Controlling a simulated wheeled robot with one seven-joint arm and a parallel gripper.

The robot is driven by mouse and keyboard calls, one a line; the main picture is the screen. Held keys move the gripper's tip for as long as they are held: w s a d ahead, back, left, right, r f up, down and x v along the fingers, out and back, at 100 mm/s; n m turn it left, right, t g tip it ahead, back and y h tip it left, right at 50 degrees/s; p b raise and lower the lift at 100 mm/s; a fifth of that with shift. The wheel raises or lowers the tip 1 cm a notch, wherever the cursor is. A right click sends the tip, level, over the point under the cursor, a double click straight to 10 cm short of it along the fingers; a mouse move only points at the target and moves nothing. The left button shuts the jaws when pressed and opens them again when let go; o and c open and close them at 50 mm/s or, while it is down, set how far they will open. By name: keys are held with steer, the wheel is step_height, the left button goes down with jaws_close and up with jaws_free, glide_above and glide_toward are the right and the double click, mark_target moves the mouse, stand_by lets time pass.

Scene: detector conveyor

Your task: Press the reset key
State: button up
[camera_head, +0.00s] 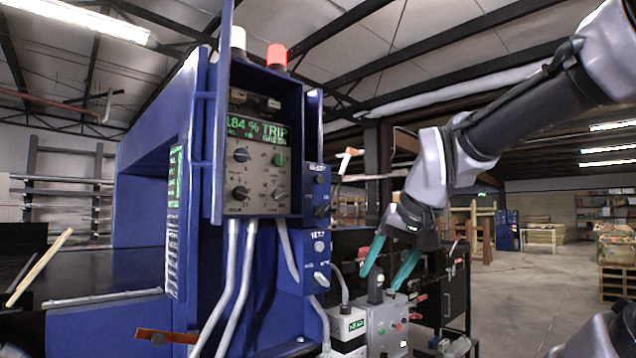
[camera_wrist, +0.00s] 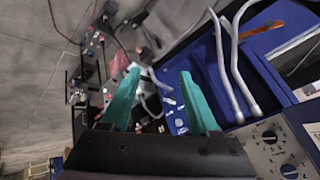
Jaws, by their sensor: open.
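My gripper (camera_head: 381,280) is open and empty, its two teal fingers pointing down at the right of the detector cabinet. The fingers also show in the wrist view (camera_wrist: 160,72), spread apart. The blue cabinet (camera_head: 207,200) holds a grey control panel (camera_head: 260,180) with knobs, a green button and a lit display (camera_head: 258,129) reading TRIP. Two small blue switch boxes, an upper one (camera_head: 316,190) and a lower one (camera_head: 318,238), stand on its right side. The panel's corner shows in the wrist view (camera_wrist: 270,140). I cannot tell which control is the reset key.
A grey control box (camera_head: 386,325) with a black handle and small buttons stands below my gripper. A white box (camera_head: 346,328) is beside it. Grey conduits (camera_head: 229,280) run down the cabinet front. A hinged blue cover (camera_head: 221,110) stands open at the panel's left.

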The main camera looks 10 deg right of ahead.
jaws_close()
steer(key=shift+r, duration=0.1)
stand_by(1.8)
